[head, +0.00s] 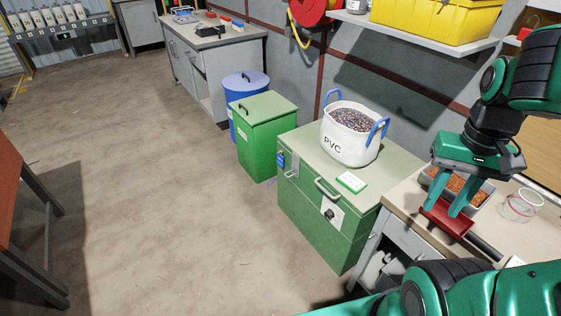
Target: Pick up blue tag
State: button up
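A small blue tag (281,159) is on the upper left of the green chest's (318,215) front, beside a latch. Its details are too small to read. My gripper (442,211) is over the workbench at the right, well apart from the tag. Its two green fingers point down and are spread. The fingertips overlap a red scoop (448,221) with a dark handle; I cannot tell whether they touch it.
A white PVC bag (347,147) of granules and a white-green card (351,182) sit on the chest lid. A tray (477,190) and a clear cup (520,205) stand on the workbench (400,205). Green (265,140) and blue (238,88) bins stand behind.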

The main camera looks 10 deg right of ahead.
aim_at(279, 160)
jog(key=u, duration=1.5)
jog(key=i, duration=2.25)
jog(key=z, duration=2.55)
